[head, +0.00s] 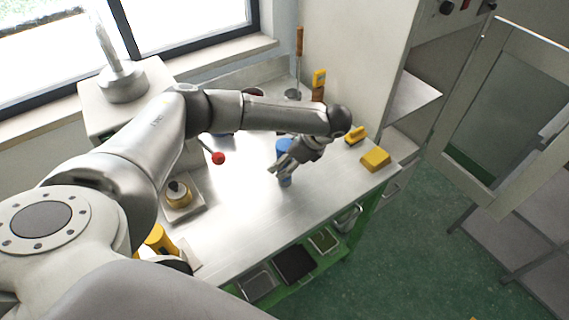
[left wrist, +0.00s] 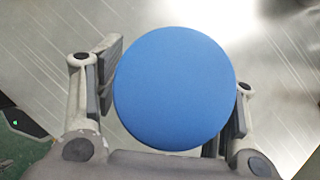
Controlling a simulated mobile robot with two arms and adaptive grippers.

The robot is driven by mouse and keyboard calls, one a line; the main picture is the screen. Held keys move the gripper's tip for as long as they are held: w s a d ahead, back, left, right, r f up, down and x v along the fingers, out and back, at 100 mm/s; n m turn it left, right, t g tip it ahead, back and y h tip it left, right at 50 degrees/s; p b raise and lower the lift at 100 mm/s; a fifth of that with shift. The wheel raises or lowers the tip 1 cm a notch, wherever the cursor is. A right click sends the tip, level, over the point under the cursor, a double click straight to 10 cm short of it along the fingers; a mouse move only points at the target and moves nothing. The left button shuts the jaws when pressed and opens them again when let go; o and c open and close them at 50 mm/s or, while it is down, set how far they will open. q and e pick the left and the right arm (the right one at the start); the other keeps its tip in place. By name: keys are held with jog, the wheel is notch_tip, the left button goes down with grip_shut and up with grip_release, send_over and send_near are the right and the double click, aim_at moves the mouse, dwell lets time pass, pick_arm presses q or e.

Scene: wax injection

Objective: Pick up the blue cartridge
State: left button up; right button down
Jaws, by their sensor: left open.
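The blue cartridge (head: 284,147) stands on the steel table, partly hidden behind my left gripper in the head view. In the left wrist view the round blue top of the cartridge (left wrist: 174,88) fills the space between the two fingers. My left gripper (head: 283,169) is open, with its fingers on either side of the cartridge; it also shows in the left wrist view (left wrist: 172,92). A gap to the left finger is hard to judge, and the right finger is partly hidden behind the cartridge. My right gripper is not in view.
The steel table (head: 240,215) is clear in front of the cartridge. A red ball-ended lever (head: 218,158) and a small round pot (head: 178,193) are at left.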

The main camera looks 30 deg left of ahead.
pick_arm(q)
jog(key=c, duration=1.4)
jog(key=shift+r, duration=0.15)
